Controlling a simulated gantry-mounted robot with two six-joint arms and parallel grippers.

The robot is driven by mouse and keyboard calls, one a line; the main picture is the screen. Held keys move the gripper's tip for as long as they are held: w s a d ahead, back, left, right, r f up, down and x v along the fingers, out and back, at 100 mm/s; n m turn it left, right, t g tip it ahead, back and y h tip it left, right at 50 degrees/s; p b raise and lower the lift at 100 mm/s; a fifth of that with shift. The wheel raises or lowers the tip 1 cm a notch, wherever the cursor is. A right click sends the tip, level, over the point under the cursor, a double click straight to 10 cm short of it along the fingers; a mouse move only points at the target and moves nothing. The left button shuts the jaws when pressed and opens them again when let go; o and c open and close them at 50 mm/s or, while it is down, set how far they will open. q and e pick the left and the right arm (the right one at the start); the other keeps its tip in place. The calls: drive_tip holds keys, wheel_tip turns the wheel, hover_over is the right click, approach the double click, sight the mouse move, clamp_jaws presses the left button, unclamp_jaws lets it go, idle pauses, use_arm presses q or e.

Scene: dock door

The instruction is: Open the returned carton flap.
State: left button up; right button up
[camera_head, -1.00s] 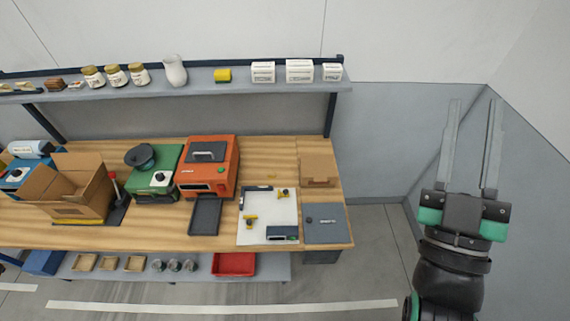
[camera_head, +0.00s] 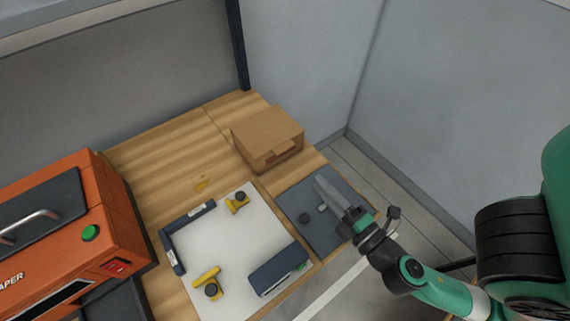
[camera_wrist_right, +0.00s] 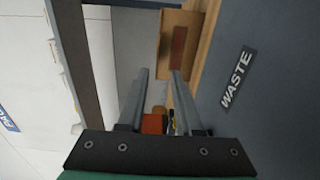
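The brown carton (camera_head: 262,130) sits on the bench's back right corner. Its top looks closed, with a reddish-brown patch (camera_head: 281,154) on its front side. In the right wrist view the carton (camera_wrist_right: 168,38) shows beyond the fingertips, with the patch (camera_wrist_right: 179,47) on it. My right gripper (camera_head: 320,186) is over the dark grey panel, in front of the carton and apart from it. In the right wrist view its two fingers (camera_wrist_right: 159,72) stand apart with nothing between them. My left gripper is not in view.
A dark panel (camera_head: 290,199) with a round knob lies in front of the carton. A white board (camera_head: 220,250) with yellow clamps is left of it. An orange machine (camera_head: 75,235) stands at the left. Bare wood (camera_head: 180,150) is free left of the carton.

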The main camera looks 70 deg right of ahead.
drive_tip(key=shift+w+d+r, duration=0.15)
drive_tip(key=shift+w+d, duration=0.05)
drive_tip(key=shift+w, duration=0.15)
drive_tip(key=shift+w+d+f, duration=0.2)
drive_tip(key=shift+w, duration=0.05)
drive_tip(key=shift+w+d, duration=0.15)
drive_tip(key=shift+w, duration=0.2)
drive_tip(key=x, duration=0.2)
drive_tip(key=p+x, duration=0.1)
drive_tip(key=x, duration=0.1)
drive_tip(key=r+x, duration=0.1)
drive_tip(key=x, duration=0.1)
drive_tip(key=shift+p, duration=0.35)
drive_tip(key=x, duration=0.4)
drive_tip(key=shift+f, duration=0.25)
clamp_jaws()
